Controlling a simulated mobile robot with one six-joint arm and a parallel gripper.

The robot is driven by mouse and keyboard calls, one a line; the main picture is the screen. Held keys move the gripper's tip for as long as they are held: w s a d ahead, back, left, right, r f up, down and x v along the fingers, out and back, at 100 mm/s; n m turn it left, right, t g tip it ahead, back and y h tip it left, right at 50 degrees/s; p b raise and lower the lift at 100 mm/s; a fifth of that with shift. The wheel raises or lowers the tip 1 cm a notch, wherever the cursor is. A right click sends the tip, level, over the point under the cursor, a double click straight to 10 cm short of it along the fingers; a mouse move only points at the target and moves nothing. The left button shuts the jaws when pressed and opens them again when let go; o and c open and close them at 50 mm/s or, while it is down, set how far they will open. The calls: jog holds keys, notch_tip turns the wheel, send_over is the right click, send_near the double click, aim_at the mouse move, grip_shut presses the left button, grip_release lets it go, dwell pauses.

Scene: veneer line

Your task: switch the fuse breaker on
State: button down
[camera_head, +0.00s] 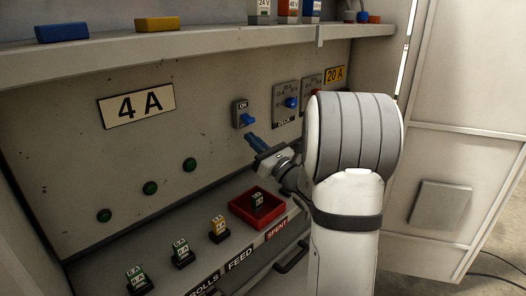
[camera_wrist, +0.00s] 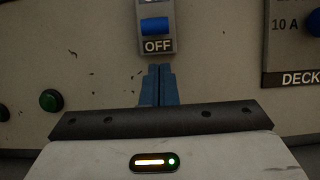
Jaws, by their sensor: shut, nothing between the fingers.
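The fuse breaker (camera_head: 240,106) is a small grey plate on the cabinet's back panel with an ON label at its top. Its blue lever (camera_head: 247,119) sits low on the plate. In the wrist view the blue lever (camera_wrist: 155,26) is just above the OFF label (camera_wrist: 157,46), and the plate's top is cut off. My gripper (camera_head: 251,139) has blue fingers, shut and empty, just below the breaker. In the wrist view the fingertips (camera_wrist: 158,68) point at the panel right under the OFF label, apart from the lever.
Rotary switch plates, one marked DECK (camera_head: 286,103), are right of the breaker. Green buttons (camera_head: 150,188) and a 4 A sign (camera_head: 137,106) are to the left. A shelf (camera_head: 200,46) runs above. A red tray (camera_head: 237,207) and small labelled blocks (camera_head: 182,252) lie on the ledge below.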

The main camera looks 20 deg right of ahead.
aim_at(247, 119)
jog(key=shift+s+d+r, duration=0.1)
jog(key=shift+s+r, duration=0.05)
jog(key=shift+r, duration=0.45)
jog(key=shift+s+r, duration=0.1)
jog(key=shift+r, duration=0.45)
jog(key=shift+d, duration=0.1)
jog(key=shift+s+r+g+p, duration=0.25)
jog(key=shift+g+p, duration=0.15)
jog(key=shift+p, duration=0.45)
jog(key=shift+w, duration=0.1)
